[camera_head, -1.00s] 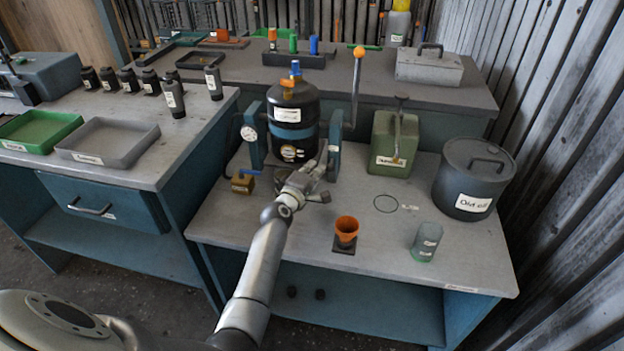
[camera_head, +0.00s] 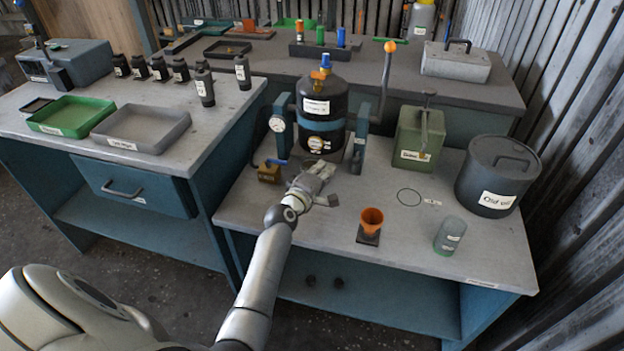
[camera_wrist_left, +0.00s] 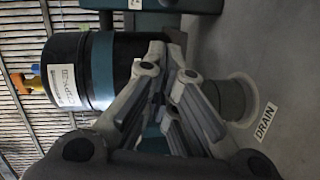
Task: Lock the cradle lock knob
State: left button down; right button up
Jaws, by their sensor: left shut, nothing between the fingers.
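The black blower housing (camera_head: 322,100) with a blue band stands upright in its blue cradle, between a left post (camera_head: 282,125) and a right post (camera_head: 360,135). It also shows at the left of the wrist view (camera_wrist_left: 100,70). My left gripper (camera_head: 322,172) is shut and empty, low in front of the housing and left of the right post's foot. Its fingers (camera_wrist_left: 170,75) lie close together in the wrist view. I cannot pick out the lock knob for certain; the gripper covers part of the cradle's front. My right gripper is not in view.
An orange funnel (camera_head: 371,220), a clear cup (camera_head: 449,236), a green can (camera_head: 418,135) and a dark drum (camera_head: 497,177) stand right.

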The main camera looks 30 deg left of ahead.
pick_arm(q)
jog(key=s, duration=0.6)
jog(key=shift+r, duration=0.45)
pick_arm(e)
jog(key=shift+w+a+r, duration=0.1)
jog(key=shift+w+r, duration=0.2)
